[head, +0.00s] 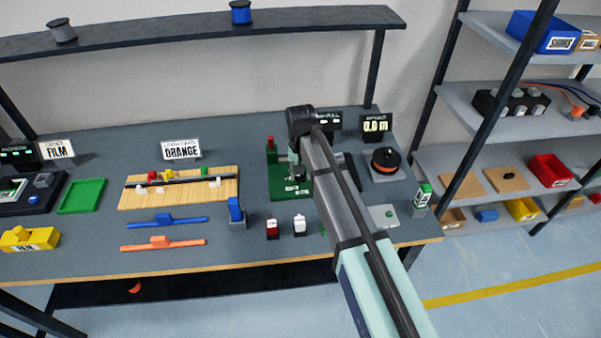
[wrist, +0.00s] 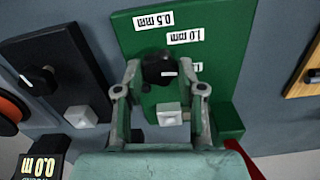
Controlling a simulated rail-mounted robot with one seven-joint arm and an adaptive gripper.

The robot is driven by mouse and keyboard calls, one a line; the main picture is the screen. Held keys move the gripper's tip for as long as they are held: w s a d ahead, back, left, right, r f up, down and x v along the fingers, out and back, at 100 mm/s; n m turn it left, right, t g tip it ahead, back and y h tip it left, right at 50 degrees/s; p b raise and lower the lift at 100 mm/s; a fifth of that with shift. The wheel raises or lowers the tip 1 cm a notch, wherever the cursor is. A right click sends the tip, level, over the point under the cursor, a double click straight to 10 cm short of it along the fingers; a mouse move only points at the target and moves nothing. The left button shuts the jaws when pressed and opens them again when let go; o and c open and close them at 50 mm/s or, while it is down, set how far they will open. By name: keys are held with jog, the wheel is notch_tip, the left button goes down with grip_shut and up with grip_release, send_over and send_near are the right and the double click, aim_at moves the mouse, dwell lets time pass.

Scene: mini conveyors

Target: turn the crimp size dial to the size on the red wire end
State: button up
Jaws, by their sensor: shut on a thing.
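The crimp size dial is a black knob (wrist: 158,66) on the green crimp station (wrist: 225,50), upside down in the wrist view. My gripper (wrist: 160,70) is shut on the dial, one finger on each side. A white mark shows on the right part of the knob, facing roughly toward a partly hidden third label. Labels reading 0.5 mm (wrist: 153,20) and 1.0 mm (wrist: 186,36) are clear. In the head view my gripper (head: 295,172) covers part of the green station (head: 290,188). A small red-topped piece (head: 272,229) stands in front; I cannot tell whether it is the wire end.
A grey-white square button (wrist: 169,113) sits below the dial between my fingers. A dark panel with another knob (wrist: 42,77) is beside the station. A white-topped piece (head: 300,225) stands near the table's front edge. A wooden board (head: 135,198) lies to the left.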

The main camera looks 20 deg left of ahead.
aim_at(301, 176)
jog(key=shift+m, duration=2.3)
jog(key=o, duration=1.1)
jog(key=shift+o, duration=0.2)
notch_tip(301, 176, up, 12)
